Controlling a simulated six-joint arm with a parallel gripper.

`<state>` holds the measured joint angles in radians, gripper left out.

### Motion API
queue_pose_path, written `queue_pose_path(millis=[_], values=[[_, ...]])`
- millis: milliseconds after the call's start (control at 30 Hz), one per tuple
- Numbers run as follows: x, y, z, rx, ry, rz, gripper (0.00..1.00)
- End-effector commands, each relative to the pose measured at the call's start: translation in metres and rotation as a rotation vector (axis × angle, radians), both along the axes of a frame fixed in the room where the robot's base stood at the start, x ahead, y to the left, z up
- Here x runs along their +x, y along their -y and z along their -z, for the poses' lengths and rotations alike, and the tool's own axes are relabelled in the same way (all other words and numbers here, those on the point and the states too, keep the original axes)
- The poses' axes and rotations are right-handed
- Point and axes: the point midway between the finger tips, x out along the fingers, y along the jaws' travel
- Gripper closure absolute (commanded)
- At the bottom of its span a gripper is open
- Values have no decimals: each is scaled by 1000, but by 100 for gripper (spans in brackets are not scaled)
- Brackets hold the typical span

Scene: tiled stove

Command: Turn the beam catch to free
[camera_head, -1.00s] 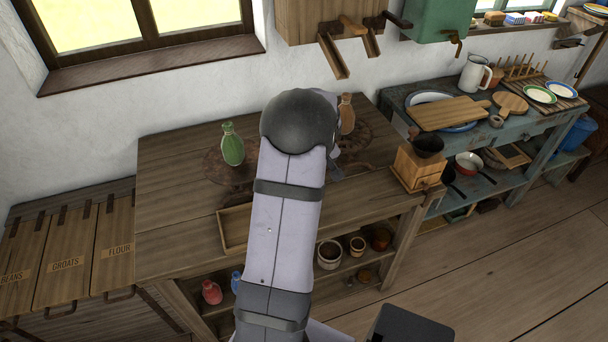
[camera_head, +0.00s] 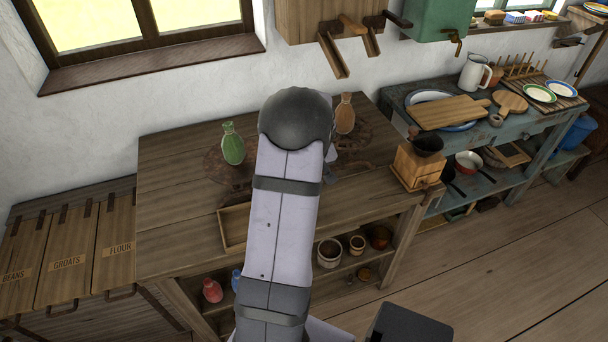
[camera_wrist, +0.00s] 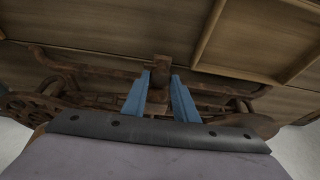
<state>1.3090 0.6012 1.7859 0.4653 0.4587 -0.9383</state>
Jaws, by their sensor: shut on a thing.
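In the wrist view, the blue fingers of my gripper (camera_wrist: 160,78) are closed on the beam catch (camera_wrist: 158,96), a small rust-brown piece at the middle of the balance. The rusty beam (camera_wrist: 100,69) runs across behind it. The catch's full shape and angle are hard to make out. A green bottle (camera_head: 232,148) stands at the left end of the balance and a brown bottle (camera_head: 345,116) at the right end.
The wooden table (camera_head: 180,240) carries a shallow tray (camera_head: 233,228) in front and a coffee grinder (camera_head: 418,162) at the right. Pots (camera_head: 329,253) stand on the shelf below. A wall cabinet (camera_head: 310,20) hangs behind. The table's left part is clear.

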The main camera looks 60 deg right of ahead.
Motion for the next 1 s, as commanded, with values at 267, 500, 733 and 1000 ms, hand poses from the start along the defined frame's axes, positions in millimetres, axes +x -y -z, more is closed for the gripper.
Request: queue_pose_path(millis=[267, 500, 733, 1000], values=[[0, 0, 0, 0, 1, 44, 96], [0, 0, 0, 0, 1, 43, 56], [0, 0, 0, 0, 1, 42, 56], [-3, -3, -13, -2, 2, 41, 56]])
